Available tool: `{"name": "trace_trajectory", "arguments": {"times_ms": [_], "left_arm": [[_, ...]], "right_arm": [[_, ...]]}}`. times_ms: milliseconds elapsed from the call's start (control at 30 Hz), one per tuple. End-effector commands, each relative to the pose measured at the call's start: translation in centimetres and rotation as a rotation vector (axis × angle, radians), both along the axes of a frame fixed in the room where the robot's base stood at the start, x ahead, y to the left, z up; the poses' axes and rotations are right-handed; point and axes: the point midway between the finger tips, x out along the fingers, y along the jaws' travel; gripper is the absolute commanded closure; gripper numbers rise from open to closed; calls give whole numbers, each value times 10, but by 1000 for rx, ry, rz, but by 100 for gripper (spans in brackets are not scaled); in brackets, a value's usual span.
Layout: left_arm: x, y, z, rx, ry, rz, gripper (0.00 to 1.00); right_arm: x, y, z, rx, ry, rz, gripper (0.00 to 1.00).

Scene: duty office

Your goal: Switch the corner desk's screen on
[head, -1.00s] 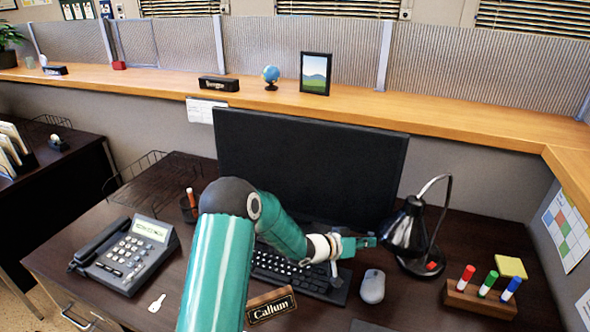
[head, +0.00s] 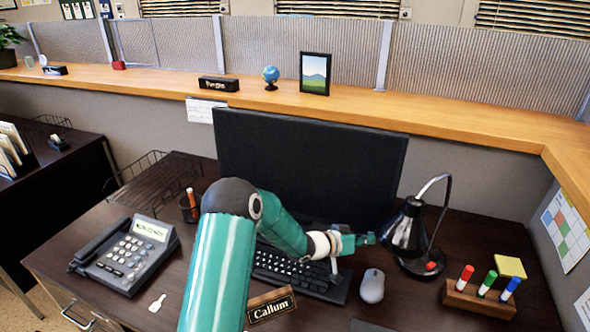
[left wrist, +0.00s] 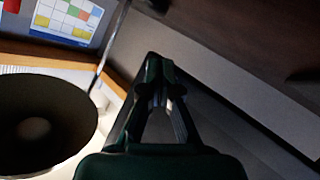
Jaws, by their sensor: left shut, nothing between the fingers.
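The corner desk's screen (head: 300,160) is black and stands upright at the back of the dark desk. My left gripper (head: 370,239) is shut and empty in front of the screen's lower right corner, just left of the lamp. I cannot tell whether it touches the screen. Its closed fingers (left wrist: 160,75) show in the left wrist view. My arm hides the screen's lower left part and the hand hides part of its lower edge. No power button can be made out. My right gripper is not in view.
A black desk lamp (head: 403,232) stands close to the right of the gripper; its shade (left wrist: 40,125) is near in the left wrist view. Below are the keyboard (head: 300,275), mouse (head: 372,286) and nameplate (head: 270,305). A marker block (head: 480,299) stands right, a phone (head: 125,256) left.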

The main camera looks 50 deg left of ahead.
Motion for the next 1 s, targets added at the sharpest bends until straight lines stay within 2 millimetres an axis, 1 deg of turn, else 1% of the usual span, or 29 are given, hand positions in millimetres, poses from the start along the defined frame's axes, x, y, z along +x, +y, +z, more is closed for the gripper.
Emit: {"name": "trace_trajectory", "arguments": {"times_ms": [300,600,1000], "left_arm": [[1,1,0,0,0,0,100],[-8,-6,0,0,-1,0,100],[-11,-8,1,-1,-1,-2,100]], "right_arm": [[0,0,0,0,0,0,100],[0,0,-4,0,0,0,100],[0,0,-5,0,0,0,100]]}}
